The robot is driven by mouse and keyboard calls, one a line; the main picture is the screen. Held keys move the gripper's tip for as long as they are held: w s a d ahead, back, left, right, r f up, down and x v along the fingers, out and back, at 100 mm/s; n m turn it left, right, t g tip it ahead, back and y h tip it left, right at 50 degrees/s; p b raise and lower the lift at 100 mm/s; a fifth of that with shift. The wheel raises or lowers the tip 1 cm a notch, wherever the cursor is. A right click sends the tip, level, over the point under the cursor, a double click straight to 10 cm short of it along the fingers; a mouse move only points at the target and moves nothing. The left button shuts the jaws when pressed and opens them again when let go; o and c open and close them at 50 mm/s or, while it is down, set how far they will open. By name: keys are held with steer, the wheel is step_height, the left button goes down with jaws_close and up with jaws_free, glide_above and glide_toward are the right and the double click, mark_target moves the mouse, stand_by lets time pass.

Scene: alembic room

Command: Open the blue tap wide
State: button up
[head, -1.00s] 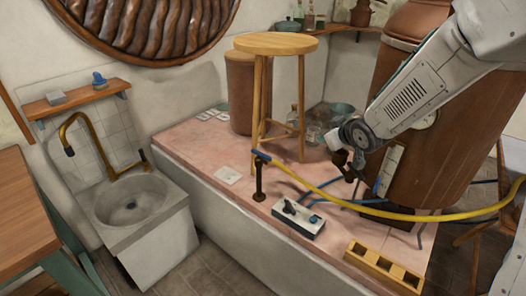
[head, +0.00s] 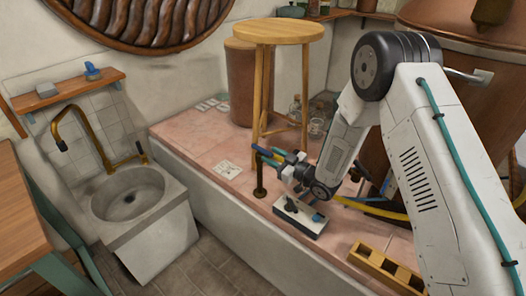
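The blue tap (head: 260,187) is a thin dark bronze post standing on the pink tiled platform. Its blue handle (head: 264,152) sits across the top. My gripper (head: 274,158) is at the top of the post, its fingers close to the right part of the handle. The fingers overlap the handle in the picture, so I cannot tell whether they touch it or how far apart they are. My arm comes in from the right and hides part of the platform.
A wooden stool (head: 275,32) stands just behind the tap. A small box (head: 301,216) with a black lever and a blue knob lies in front. A yellow hose (head: 372,208) runs behind my arm. A wooden rack (head: 385,270) is at the front right. A sink (head: 130,195) stands left.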

mark_target(264, 151)
steer(key=shift+x, duration=2.25)
jaws_close()
